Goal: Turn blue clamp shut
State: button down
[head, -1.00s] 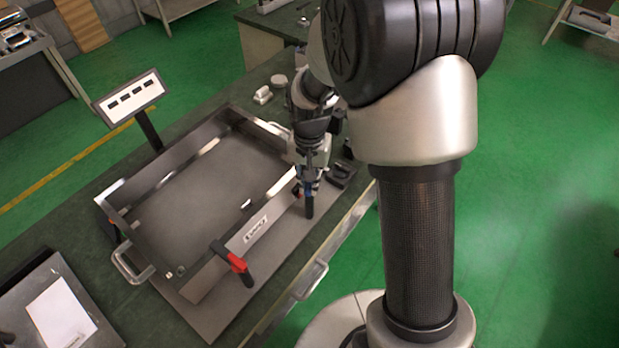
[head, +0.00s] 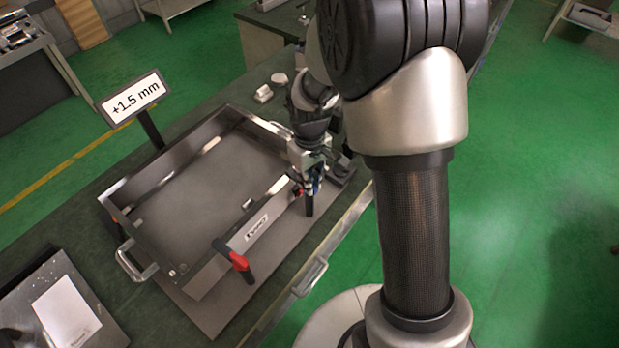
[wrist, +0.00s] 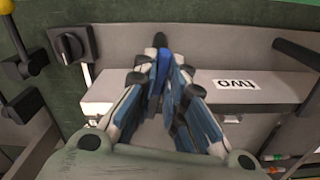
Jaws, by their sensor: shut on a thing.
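The blue clamp (wrist: 163,60) shows in the wrist view as a blue piece with a dark end, at the near side wall of the metal tray frame. In the head view its black handle (head: 309,204) points down below my gripper (head: 313,186). In the wrist view my gripper (wrist: 161,76) is shut on the blue clamp, with a finger on each side of it. The fingers hide much of the clamp, so I cannot tell its exact angle. The metal tray frame (head: 215,280) lies on the dark green bench.
A red clamp (head: 238,261) with a black handle sits further along the same wall. A display (head: 135,96) reads +1.5 mm. A black knob (wrist: 70,47) shows in the wrist view. A metal handle (head: 132,262) sticks out at the tray's left end. White small parts (head: 264,93) lie behind.

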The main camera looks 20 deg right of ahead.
jog(key=shift+n, duration=1.2)
jog(key=c, duration=1.6)
grip_release()
jog(key=shift+c, duration=0.2)
notch_tip(320, 180, up, 12)
jog(key=shift+r, duration=0.15)
